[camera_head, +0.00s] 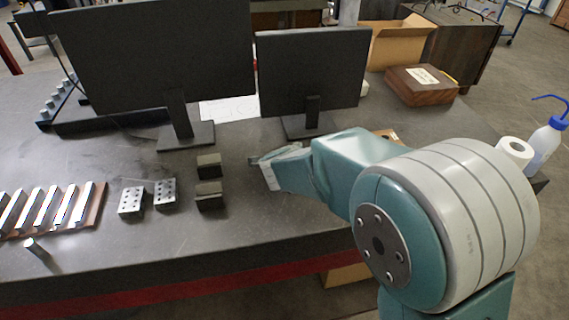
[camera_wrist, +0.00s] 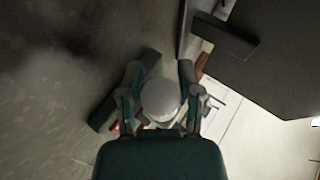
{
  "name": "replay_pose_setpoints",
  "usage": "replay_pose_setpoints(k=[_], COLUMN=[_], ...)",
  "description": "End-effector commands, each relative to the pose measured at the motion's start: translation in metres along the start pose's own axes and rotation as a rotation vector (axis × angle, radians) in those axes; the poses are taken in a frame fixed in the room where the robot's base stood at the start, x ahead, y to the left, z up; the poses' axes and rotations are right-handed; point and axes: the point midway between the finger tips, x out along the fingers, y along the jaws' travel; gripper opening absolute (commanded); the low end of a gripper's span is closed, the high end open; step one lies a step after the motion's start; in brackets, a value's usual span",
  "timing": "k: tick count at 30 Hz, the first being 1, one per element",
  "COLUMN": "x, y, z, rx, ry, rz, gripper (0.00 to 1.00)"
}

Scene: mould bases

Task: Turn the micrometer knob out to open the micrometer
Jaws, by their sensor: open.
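I cannot make out the micrometer or its knob in either view; my arm and gripper hide part of the table. My gripper (camera_head: 266,166) is over the table, in front of the smaller monitor and to the right of two dark blocks. It also shows in the wrist view (camera_wrist: 160,75), with its two teal fingers spread apart. A pale rounded shape shows between the fingers; I cannot tell what it is. I see nothing clamped between the fingertips.
Two dark blocks (camera_head: 209,165) stand left of my gripper. Two drilled metal blocks (camera_head: 132,201) and a rack of metal bars (camera_head: 52,209) are farther left. A large monitor (camera_head: 165,60) and a smaller monitor (camera_head: 312,70) stand behind. A wooden box (camera_head: 422,86) is at back right.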

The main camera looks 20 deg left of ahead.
Motion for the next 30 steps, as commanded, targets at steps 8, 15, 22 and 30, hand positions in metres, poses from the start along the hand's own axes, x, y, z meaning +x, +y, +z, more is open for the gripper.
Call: replay_pose_setpoints(k=[8,15,22,30], x=[0.000,0.000,-0.011,-0.056], y=[-0.001,-0.003,-0.004,0.010], z=[0.000,0.000,0.001,0.001], rx=[0.036,0.078,0.121,0.122], ry=[-0.001,-0.001,-0.004,-0.003], rz=[-0.094,-0.197,-0.297,-0.295], gripper=[0.46,0.46,0.46,0.46])
